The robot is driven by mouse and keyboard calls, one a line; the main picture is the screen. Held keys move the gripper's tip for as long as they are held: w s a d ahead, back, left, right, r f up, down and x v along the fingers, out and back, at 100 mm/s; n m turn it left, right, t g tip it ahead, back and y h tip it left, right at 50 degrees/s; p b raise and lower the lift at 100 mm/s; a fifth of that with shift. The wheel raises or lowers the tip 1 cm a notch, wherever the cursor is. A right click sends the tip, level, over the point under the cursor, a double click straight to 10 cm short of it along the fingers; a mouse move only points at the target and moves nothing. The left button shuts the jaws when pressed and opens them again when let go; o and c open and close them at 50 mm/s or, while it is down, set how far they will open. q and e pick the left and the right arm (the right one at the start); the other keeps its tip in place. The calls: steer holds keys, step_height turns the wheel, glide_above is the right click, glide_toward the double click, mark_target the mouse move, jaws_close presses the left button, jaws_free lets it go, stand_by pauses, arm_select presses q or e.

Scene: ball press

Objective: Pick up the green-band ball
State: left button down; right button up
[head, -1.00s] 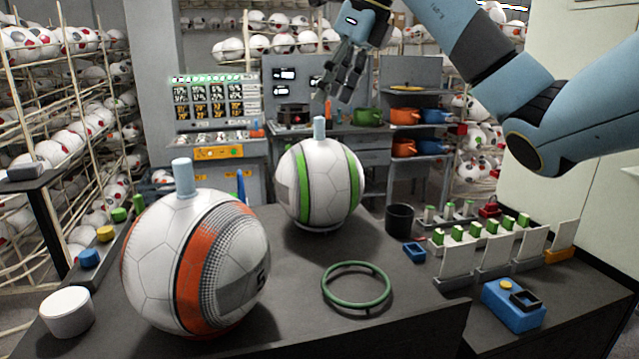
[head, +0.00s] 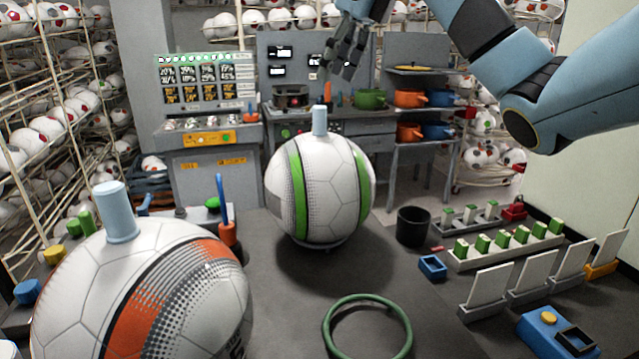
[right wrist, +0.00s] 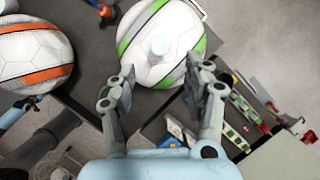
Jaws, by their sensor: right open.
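The green-band ball (head: 332,188) is white with green bands and a pale blue peg (head: 320,120) on top. It stands on the dark table behind the green ring. My right gripper (head: 345,68) hangs above and a little behind the peg in the head view, apart from the ball. In the right wrist view its open fingers (right wrist: 157,85) point toward the green-band ball (right wrist: 150,68), with the peg (right wrist: 160,46) between and beyond the fingertips. The jaws are empty. My left gripper is not in view.
An orange-band ball (head: 160,300) with its own peg (head: 117,212) stands at the front left. A green ring (head: 368,328) lies in front. A black cup (head: 412,226), a blue holder (head: 432,266) and a rack of green-topped blocks (head: 505,246) are to the right.

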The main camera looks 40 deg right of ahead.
mark_target(323, 107)
steer(key=f, duration=0.1)
steer(key=a+f+b, duration=0.1)
steer(key=w+f+b, duration=0.1)
steer(key=shift+a+f, duration=0.15)
steer(key=shift+f, duration=0.25)
steer(key=shift+w+f+b, duration=0.15)
steer(key=shift+f+b, duration=0.1)
steer(key=shift+b, duration=0.05)
steer(key=shift+w+d+f, duration=0.15)
steer(key=shift+d+f, duration=0.05)
steer(key=shift+d, duration=0.05)
steer(key=x, duration=0.4)
steer(key=shift+w+d+f, duration=0.1)
steer(key=shift+d+f, duration=0.05)
steer(key=shift+f, duration=0.15)
steer(key=shift+c, duration=1.2)
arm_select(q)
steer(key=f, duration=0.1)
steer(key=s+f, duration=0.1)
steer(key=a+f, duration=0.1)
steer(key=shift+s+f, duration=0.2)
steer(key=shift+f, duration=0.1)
arm_select(e)
jaws_close()
steer(key=shift+r, duration=0.1)
